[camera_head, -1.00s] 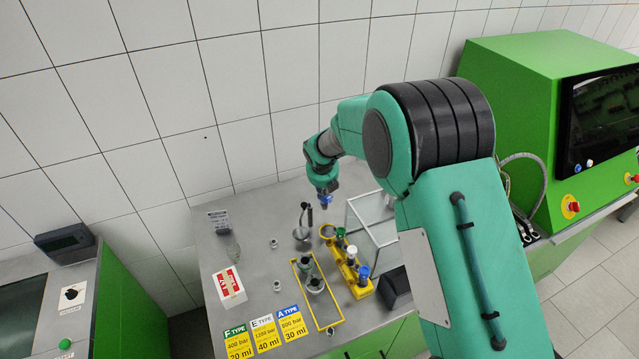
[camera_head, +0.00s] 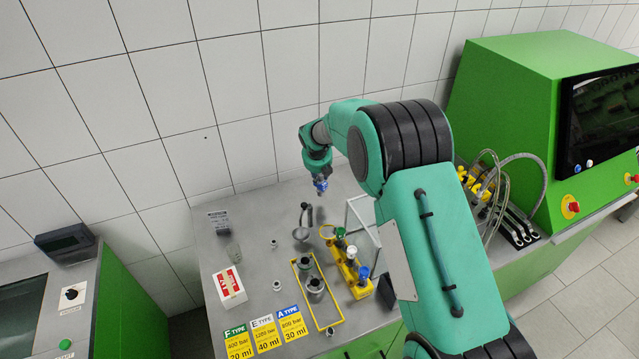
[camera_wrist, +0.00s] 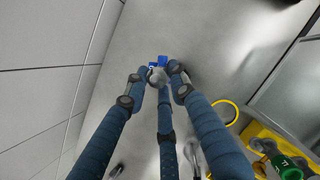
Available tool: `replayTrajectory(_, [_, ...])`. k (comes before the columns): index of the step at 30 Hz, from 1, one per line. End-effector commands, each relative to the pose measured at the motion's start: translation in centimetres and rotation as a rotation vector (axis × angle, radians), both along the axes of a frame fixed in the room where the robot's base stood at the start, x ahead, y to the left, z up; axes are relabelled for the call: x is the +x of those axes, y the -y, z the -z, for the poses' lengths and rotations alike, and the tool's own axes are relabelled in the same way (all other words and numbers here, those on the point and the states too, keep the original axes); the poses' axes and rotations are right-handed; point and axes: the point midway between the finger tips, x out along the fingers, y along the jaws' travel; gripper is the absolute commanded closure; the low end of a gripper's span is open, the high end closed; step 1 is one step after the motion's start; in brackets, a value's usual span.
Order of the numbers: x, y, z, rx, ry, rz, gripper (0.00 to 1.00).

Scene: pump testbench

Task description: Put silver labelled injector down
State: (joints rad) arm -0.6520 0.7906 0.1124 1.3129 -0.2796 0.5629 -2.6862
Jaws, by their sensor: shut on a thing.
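My gripper (camera_head: 320,180) is shut on a silver injector with a blue label (camera_wrist: 158,74). It holds the injector above the back of the grey bench (camera_head: 245,215), behind the yellow rack. In the wrist view my gripper's three fingers (camera_wrist: 160,82) close around the injector and hide most of it. A yellow rack (camera_head: 350,270) holds injectors with green, white and blue tops (camera_head: 352,252). A yellow ring (camera_head: 327,231) lies at the rack's back end; it also shows in the wrist view (camera_wrist: 224,113).
A yellow frame (camera_head: 330,325) with silver cylinders (camera_head: 315,285) lies left of the rack. A metal piece with a dark upright handle (camera_head: 303,220) stands behind it. A clear box (camera_head: 362,218) stands at right. The bench's back left is mostly free.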

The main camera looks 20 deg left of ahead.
Motion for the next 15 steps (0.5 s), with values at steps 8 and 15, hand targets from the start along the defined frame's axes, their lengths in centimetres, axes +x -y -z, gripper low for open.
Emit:
replayTrajectory(8, [0.0, 0.0, 1.2, 0.000, 0.000, 0.000, 1.00])
replayTrajectory(15, [0.0, 0.0, 3.3, 0.002, 0.001, 0.000, 1.00])
